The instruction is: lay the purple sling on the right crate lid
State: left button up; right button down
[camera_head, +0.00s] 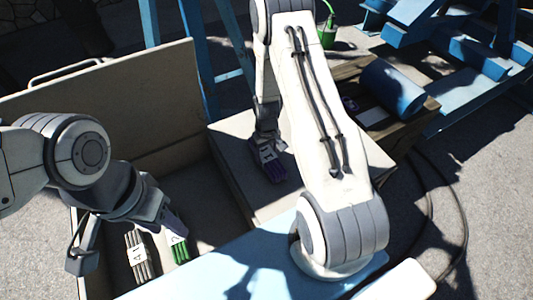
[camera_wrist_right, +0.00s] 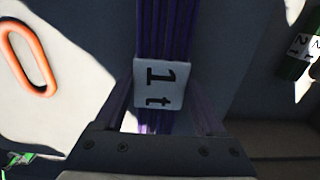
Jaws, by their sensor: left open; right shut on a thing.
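The purple sling (camera_head: 277,174) with its white "1 t" tag is in my right gripper (camera_head: 267,150). The right wrist view shows the sling (camera_wrist_right: 165,30) and its tag between the fingers. It is over the flat grey right crate lid (camera_head: 226,146), low against its surface; I cannot tell whether it touches. My left gripper (camera_head: 125,238) is open inside the crate, above a grey sling (camera_head: 138,262) and a green sling (camera_head: 179,250), both with white tags. The green sling also shows in the right wrist view (camera_wrist_right: 292,62).
The crate's tall left panel (camera_head: 130,100) stands raised behind my left arm. A wooden box (camera_head: 425,110) with a blue roll (camera_head: 392,88) stands at the right. A black cable (camera_head: 463,215) lies on the ground. An orange ring (camera_wrist_right: 28,60) shows in the right wrist view.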

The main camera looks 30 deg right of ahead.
aim_at(266, 154)
jog(key=shift+f, duration=0.15)
grip_release()
notch_tip(266, 154, up, 12)
jog(key=b, duration=0.1)
jog(key=s+a+r+n, duration=0.2)
jog(key=s+a+r, duration=0.1)
jog(key=a+r, duration=0.55)
jog(key=s+a+r+n, duration=0.2)
jog(key=s+a+r, duration=0.2)
jog(key=s, duration=0.6)
jog(key=s+a+r+n+y, duration=0.1)
jog(key=s+a+r+n, duration=0.2)
jog(key=s+a, duration=0.6)
jog(key=shift+s+a+r, duration=0.3)
jog(key=shift+s+r, duration=0.05)
